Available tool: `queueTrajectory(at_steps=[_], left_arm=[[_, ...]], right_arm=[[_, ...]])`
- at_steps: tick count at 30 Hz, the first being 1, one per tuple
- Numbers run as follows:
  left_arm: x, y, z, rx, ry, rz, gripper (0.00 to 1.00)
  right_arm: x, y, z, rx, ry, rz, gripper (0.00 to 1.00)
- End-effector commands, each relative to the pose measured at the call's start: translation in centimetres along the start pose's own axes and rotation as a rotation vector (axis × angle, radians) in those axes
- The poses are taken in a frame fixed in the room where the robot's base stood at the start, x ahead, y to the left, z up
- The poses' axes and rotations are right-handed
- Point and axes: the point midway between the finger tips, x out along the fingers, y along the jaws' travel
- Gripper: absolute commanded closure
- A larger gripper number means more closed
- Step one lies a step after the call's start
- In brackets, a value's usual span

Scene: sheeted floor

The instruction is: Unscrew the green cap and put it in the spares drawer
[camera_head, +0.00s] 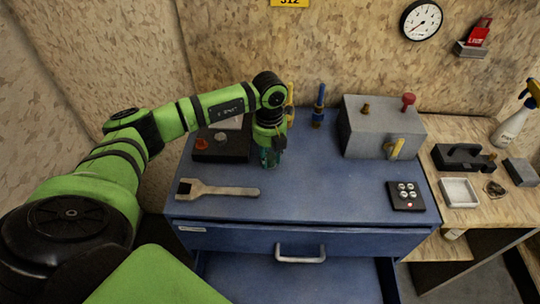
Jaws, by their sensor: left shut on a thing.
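My left gripper (269,156) points down over the blue cabinet top, toward the back, left of the middle. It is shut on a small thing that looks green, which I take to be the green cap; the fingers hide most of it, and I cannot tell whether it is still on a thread. An upper drawer front (230,241) with a pale handle (300,253) and a small label is closed. Below it a drawer (290,285) stands pulled out, its visible floor bare; its label is out of view. My right gripper is not in view.
A wrench (218,189) lies at the front left of the top. A dark box (222,152) is left of the gripper. A blue valve (318,108) and a grey box (378,130) stand behind and right. A button pad (406,196) lies right. The top's middle is clear.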

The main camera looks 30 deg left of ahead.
Motion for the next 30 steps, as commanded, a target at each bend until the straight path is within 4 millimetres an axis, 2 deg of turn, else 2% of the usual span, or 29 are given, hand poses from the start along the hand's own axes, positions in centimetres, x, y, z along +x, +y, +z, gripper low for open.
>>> queueTrajectory(at_steps=[21,24,30], left_arm=[[-0.2,0.0,-0.1,-1.139,0.005,-0.001,1.0],[0.0,0.0,-0.1,-1.205,0.005,0.0,1.0],[0.2,0.0,-0.1,-1.216,0.004,-0.001,1.0]], right_arm=[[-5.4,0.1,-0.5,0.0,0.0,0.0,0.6],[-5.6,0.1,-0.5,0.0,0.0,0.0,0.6],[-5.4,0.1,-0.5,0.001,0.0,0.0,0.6]])
